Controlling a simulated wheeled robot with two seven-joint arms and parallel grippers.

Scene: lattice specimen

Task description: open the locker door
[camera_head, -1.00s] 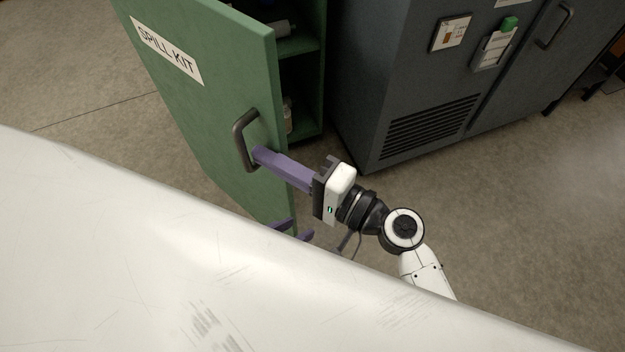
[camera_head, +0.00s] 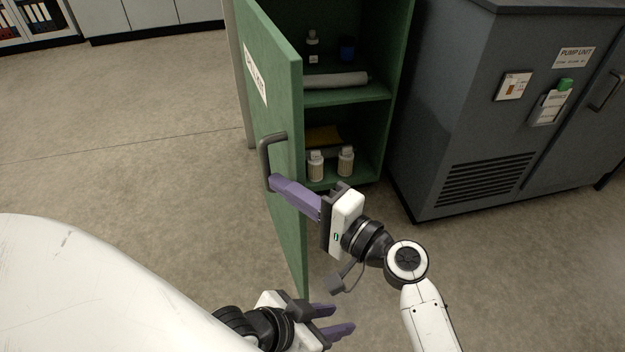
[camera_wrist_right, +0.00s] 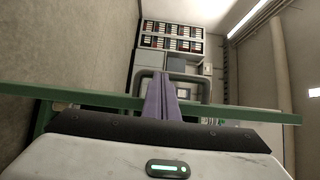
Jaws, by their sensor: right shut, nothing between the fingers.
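The green locker door (camera_head: 283,215) stands ajar, its grey bar handle (camera_head: 264,160) on the outer face. The open locker (camera_head: 398,60) shows green shelves behind it. My right gripper (camera_head: 273,183) is shut and empty, its purple fingers reaching across the door's free edge with the tips at the handle's lower end. In the right wrist view the shut fingers (camera_wrist_right: 162,95) overlap the grey handle (camera_wrist_right: 203,86) beyond the green door edge (camera_wrist_right: 245,116); whether they touch it I cannot tell. My left gripper (camera_head: 340,318) is open and empty, low in front of the door.
White bottles (camera_head: 316,165) and a grey roll (camera_head: 336,80) are on the locker shelves. A dark grey pump unit (camera_head: 440,110) stands close on the right. Open floor (camera_head: 130,165) lies to the left of the door. Shelves with binders (camera_head: 38,15) are far back.

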